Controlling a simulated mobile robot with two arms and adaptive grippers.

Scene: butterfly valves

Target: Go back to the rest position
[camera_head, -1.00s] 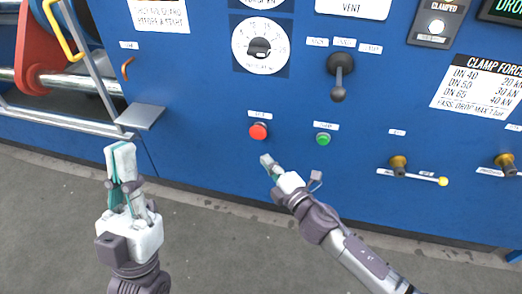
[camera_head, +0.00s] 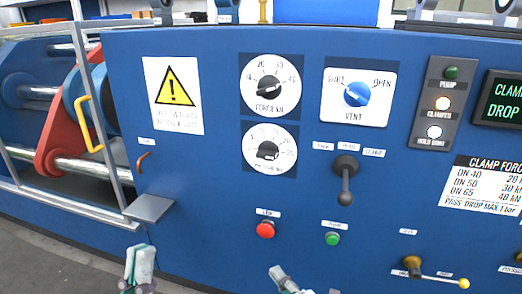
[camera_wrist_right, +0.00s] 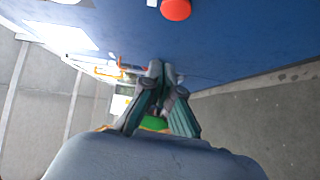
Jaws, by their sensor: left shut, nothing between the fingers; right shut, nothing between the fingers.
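My left gripper (camera_head: 138,268) is at the bottom left of the head view, cut off by the lower edge. Its fingers point up and are shut, with nothing seen between them. My right gripper (camera_head: 277,274) is at the bottom middle, below the red button (camera_head: 265,230) and the green button (camera_head: 333,239), and apart from both. In the right wrist view my right gripper (camera_wrist_right: 160,78) has its fingertips together and empty. The red button shows at the top of that view (camera_wrist_right: 176,9).
The blue control panel (camera_head: 225,195) fills most of the head view. A grey shelf (camera_head: 149,208) juts out above my left gripper. A black lever (camera_head: 345,180), two dials and a blue vent knob (camera_head: 357,93) sit higher. Grey floor (camera_wrist_right: 265,110) lies beside the panel.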

